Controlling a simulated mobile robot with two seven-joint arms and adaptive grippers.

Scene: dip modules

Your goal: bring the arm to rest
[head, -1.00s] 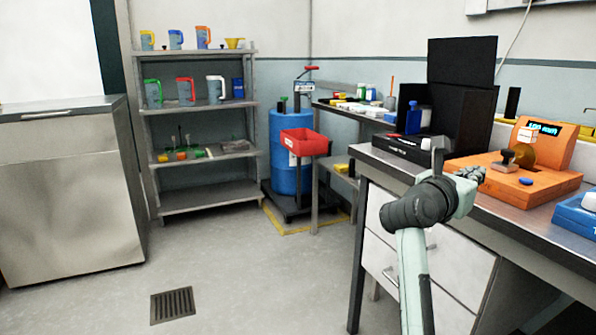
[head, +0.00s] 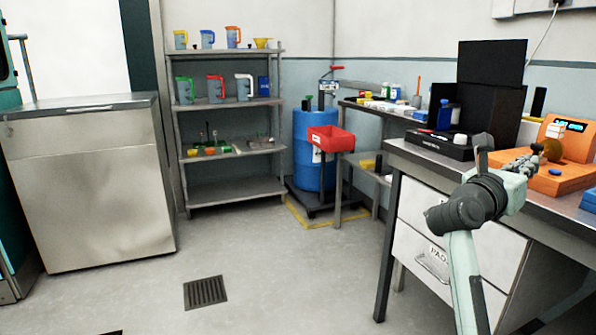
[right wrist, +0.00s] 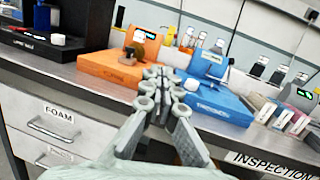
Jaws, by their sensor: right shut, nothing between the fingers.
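My right arm reaches up from the bottom right of the head view. Its gripper (head: 532,160) is at the front edge of the bench, before the orange device. In the right wrist view the gripper (right wrist: 163,75) has its fingers together with nothing between them, above the bench edge. It points toward the gap between the orange device (right wrist: 112,66) and the blue device (right wrist: 215,103). I cannot tell from these views whether it touches anything. My left gripper is not in view.
The bench (head: 425,157) carries a black box (head: 492,112) and the orange device. Drawers (right wrist: 58,117) sit below its top. A red bin (head: 331,139) stands by a blue drum (head: 309,170). Open floor with a drain (head: 205,292) lies to the left.

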